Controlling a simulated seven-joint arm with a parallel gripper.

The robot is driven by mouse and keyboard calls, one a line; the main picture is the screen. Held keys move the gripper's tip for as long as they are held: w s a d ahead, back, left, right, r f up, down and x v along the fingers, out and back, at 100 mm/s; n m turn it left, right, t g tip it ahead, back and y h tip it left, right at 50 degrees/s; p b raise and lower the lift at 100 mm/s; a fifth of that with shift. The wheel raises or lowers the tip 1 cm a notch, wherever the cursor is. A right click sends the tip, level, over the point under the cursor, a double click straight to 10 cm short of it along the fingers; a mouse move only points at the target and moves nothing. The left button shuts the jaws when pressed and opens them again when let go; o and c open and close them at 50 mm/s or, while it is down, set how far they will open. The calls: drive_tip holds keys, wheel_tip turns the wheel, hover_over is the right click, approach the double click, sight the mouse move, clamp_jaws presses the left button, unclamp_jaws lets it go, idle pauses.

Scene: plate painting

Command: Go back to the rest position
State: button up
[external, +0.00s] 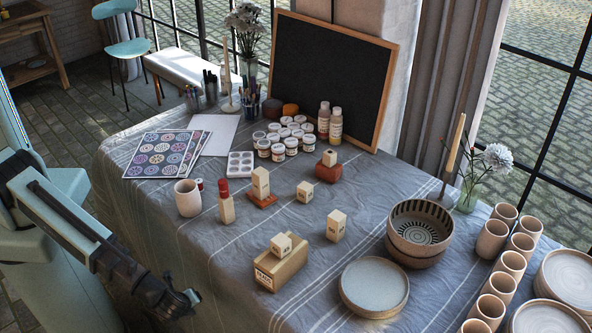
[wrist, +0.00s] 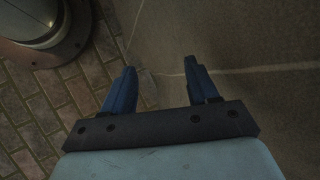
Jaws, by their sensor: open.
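My gripper (wrist: 158,78) shows in the wrist view with its two blue fingers apart and nothing between them. It points down past the side of the tablecloth (wrist: 250,100), with brick floor at the left. In the external view my arm is folded at the left, and its end (external: 185,300) hangs beside the table's near left edge, clear of everything on the tabletop. The fingers are too small to make out there.
A blackboard (external: 330,75) stands behind.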

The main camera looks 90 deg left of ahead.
drive_tip(key=s+a+f+n+g+h, duration=0.2)
drive_tip(key=s+f, duration=0.3)
drive_tip(key=s, duration=0.3)
drive_tip(key=s+a+f+n+g+h, duration=0.2)
drive_tip(key=s+a+f+n, duration=0.3)
drive_tip(key=s, duration=0.4)
drive_tip(key=s+a+f+n+g+h, duration=0.2)
drive_tip(key=s+f, duration=0.4)
drive_tip(key=s, duration=0.3)
drive_tip(key=shift+s+a+f+n+h, duration=0.15)
drive_tip(key=shift+s+a+n+h, duration=0.1)
drive_tip(key=shift+a+n+h, duration=0.4)
drive_tip(key=shift+a, duration=0.2)
